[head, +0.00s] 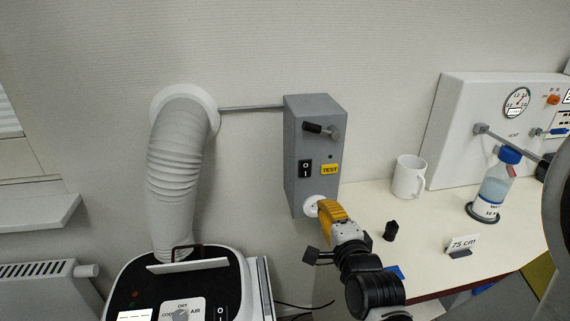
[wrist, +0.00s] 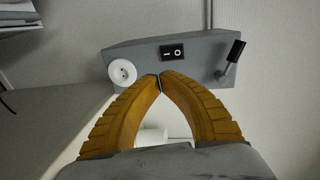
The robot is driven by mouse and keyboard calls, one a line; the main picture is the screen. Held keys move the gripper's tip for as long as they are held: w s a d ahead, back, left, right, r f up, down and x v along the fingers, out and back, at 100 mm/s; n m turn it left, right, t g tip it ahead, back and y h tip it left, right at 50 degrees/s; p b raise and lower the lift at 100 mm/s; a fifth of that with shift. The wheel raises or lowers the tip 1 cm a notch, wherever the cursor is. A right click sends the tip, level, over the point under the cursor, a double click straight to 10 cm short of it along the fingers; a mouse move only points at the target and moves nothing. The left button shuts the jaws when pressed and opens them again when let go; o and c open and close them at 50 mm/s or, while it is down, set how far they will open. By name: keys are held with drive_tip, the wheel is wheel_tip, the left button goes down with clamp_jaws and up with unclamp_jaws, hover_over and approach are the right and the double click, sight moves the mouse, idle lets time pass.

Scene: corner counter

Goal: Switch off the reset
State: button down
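A grey wall box (head: 296,192) carries a black rocker switch (head: 305,168) marked O and I, a yellow TEST label (head: 329,169), a black-handled lever (head: 320,129) and a white round socket (head: 311,206). No label reading "reset" is legible. In the wrist view the rocker (wrist: 172,52) lies just beyond my fingertips, the socket (wrist: 122,72) to their left and the lever (wrist: 232,58) to their right. My gripper (head: 327,207) is in front of the box's lower part. In the wrist view its yellow fingers (wrist: 160,82) meet at the tips, with nothing seen between them.
A white mug (head: 408,177), a small black object (head: 391,231), a "75 cm" sign (head: 461,245) and a blue-capped bottle (head: 494,184) stand on the counter. A gauge panel (head: 453,125) is behind. A hose (head: 176,165) and a white machine (head: 137,285) with its own rocker are left.

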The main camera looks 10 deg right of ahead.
sight(309, 179)
drive_tip(key=shift+r+m, duration=0.1)
drive_tip(key=shift+m, duration=0.2)
drive_tip(key=w+b, duration=0.1)
drive_tip(key=w, duration=0.3)
drive_tip(key=w+f+b, duration=0.1)
drive_tip(key=w, duration=0.9)
drive_tip(key=shift+f+b, duration=0.35)
drive_tip(key=shift+b, duration=0.05)
drive_tip(key=shift+s, duration=0.1)
drive_tip(key=shift+w+f+b, duration=0.25)
drive_tip(key=shift+w+b, duration=0.15)
drive_tip(key=shift+w, duration=0.15)
drive_tip(key=shift+r, duration=0.1)
drive_tip(key=shift+s, duration=0.1)
